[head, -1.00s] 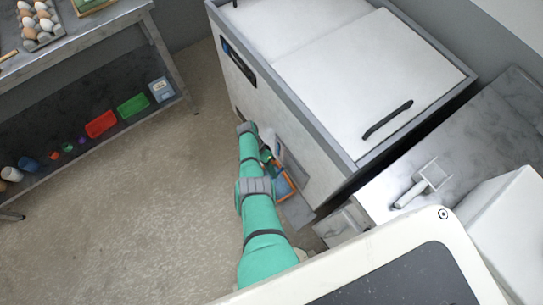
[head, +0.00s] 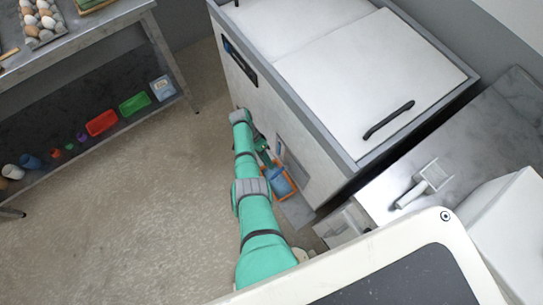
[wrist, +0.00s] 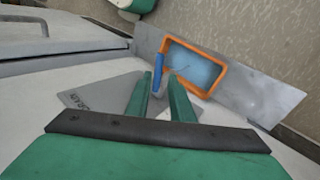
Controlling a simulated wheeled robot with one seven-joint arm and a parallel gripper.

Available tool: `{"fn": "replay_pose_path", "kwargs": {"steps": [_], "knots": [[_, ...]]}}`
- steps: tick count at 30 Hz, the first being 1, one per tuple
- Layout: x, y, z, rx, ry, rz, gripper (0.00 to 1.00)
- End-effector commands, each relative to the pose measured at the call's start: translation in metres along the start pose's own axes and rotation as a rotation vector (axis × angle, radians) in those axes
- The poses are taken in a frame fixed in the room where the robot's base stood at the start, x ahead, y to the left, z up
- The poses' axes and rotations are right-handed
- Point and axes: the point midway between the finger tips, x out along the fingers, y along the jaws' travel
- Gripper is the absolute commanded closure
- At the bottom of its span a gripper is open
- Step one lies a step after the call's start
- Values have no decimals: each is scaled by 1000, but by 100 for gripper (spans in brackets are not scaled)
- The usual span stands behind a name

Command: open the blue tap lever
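The blue tap lever (wrist: 158,68) stands upright near the middle of the wrist view, with a pale grey piece below it. My gripper (wrist: 160,76) has two green fingers spread apart, one to each side of the lever in the picture. I cannot tell whether either finger touches it. In the head view my gripper (head: 265,158) is low beside the front of the white chest unit (head: 300,130). The lever cannot be made out there.
An orange-rimmed tray with a blue inside (wrist: 167,48) sits just beyond the lever on a grey metal shelf (wrist: 262,92). A grey triangular plate (wrist: 105,94) lies left of the fingers. Open floor (head: 140,200) is left of my arm; a shelf table (head: 75,135) stands farther left.

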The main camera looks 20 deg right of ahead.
Motion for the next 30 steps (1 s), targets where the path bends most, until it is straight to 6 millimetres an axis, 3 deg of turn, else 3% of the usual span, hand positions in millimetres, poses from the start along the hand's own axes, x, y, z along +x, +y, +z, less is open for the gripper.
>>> {"fn": "replay_pose_path", "kwargs": {"steps": [3, 9, 30], "knots": [[-22, -1, -1, 1, 1, -2, 79], [-43, -1, -1, 1, 0, -1, 79], [-48, 0, -1, 3, -2, 0, 79]]}}
